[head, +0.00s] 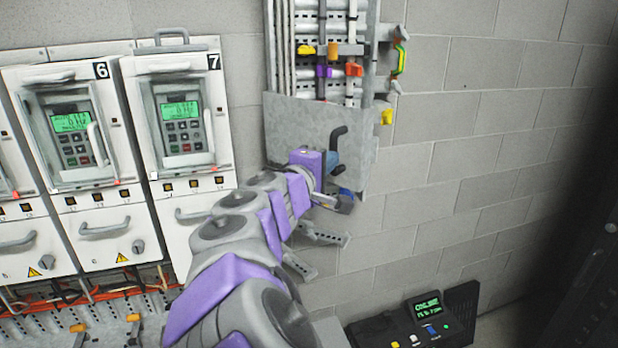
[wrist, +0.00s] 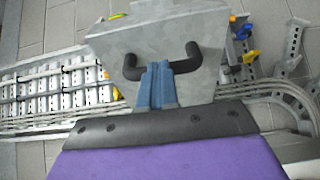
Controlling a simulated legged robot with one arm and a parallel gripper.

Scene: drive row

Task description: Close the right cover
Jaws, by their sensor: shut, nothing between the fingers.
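A flat grey metal cover (head: 290,125) with a black handle (head: 338,145) sits across the lower part of the open wall duct. In the wrist view the cover (wrist: 150,38) spreads ahead of my gripper, with black handle parts (wrist: 192,55) to both sides of the fingers. My gripper (wrist: 155,75) has blue fingers, shut and empty, close to the handle. In the head view my gripper (head: 333,163) is at the lower right of the cover, by the handle. I cannot tell whether the fingers touch the handle. Part of the cover's lower edge is hidden by my arm.
Above the cover, the open duct (head: 325,45) shows cables with yellow, purple and red clips. Drive units 6 (head: 75,140) and 7 (head: 182,125) stand at left. A black console (head: 415,325) is below right. The block wall (head: 480,140) at right is bare.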

